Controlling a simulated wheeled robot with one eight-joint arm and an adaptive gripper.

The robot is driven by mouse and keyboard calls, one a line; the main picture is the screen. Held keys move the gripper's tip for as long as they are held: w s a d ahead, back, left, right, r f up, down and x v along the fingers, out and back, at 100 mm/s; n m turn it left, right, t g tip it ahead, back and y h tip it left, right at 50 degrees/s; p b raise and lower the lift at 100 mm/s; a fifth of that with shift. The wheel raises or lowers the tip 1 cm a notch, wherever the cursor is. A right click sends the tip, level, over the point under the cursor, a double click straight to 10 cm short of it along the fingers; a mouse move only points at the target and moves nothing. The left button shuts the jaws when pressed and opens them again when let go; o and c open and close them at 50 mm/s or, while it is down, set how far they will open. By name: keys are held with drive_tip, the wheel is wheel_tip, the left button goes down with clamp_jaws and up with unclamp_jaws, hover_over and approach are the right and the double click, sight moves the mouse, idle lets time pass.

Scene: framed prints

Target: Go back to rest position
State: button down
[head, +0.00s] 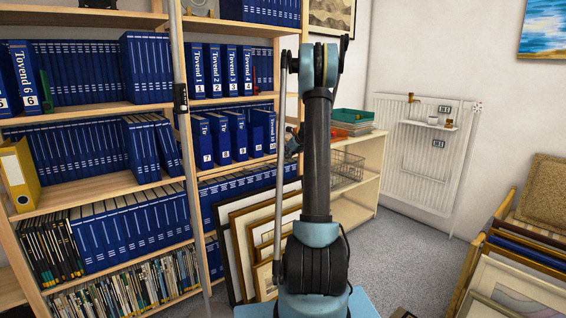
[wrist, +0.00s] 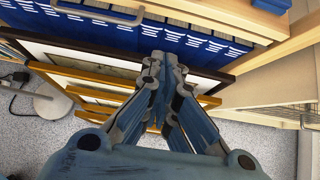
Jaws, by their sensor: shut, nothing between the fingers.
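My gripper (wrist: 165,62) shows in the wrist view with its two fingers together and nothing between them. It hangs over the framed prints (wrist: 85,78) that lean against the shelf of blue binders (wrist: 215,42). I cannot tell whether the fingertips touch anything. In the head view my arm stands upright in the middle and hides part of the shelves. The gripper itself is mostly hidden there behind the arm. The leaning frames (head: 238,235) show left of the arm's base.
A tall wooden bookcase (head: 90,110) fills the left. A low shelf (head: 362,185) with trays and a wire basket (head: 347,168) stands behind the arm. A radiator (head: 425,150) is on the right wall. More frames (head: 510,285) lean at right. Grey carpet (head: 395,255) between is clear.

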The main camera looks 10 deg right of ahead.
drive_tip(key=s+a+r+n+g, duration=0.15)
drive_tip(key=s+a+n, duration=0.3)
drive_tip(key=s, duration=0.65)
drive_tip(key=s+a+r+n+g+h, duration=0.1)
drive_tip(key=s+a+r+n, duration=0.2)
drive_tip(key=s+n, duration=0.55)
drive_tip(key=s+a+r+n+g, duration=0.1)
drive_tip(key=s+a+r+n, duration=0.25)
drive_tip(key=s, duration=1.05)
drive_tip(key=s+f+n+h, duration=0.1)
drive_tip(key=s+f+n, duration=0.3)
drive_tip(key=s, duration=0.6)
drive_tip(key=s+f+n+g+h, duration=0.1)
drive_tip(key=s+f+n, duration=0.4)
drive_tip(key=s, duration=0.5)
drive_tip(key=s+f+n+g+h, duration=0.1)
drive_tip(key=s+f+n, duration=0.3)
drive_tip(key=s, duration=0.6)
drive_tip(key=shift+s+f+n, duration=0.15)
drive_tip(key=shift+f+n, duration=0.05)
drive_tip(key=shift+n, duration=0.45)
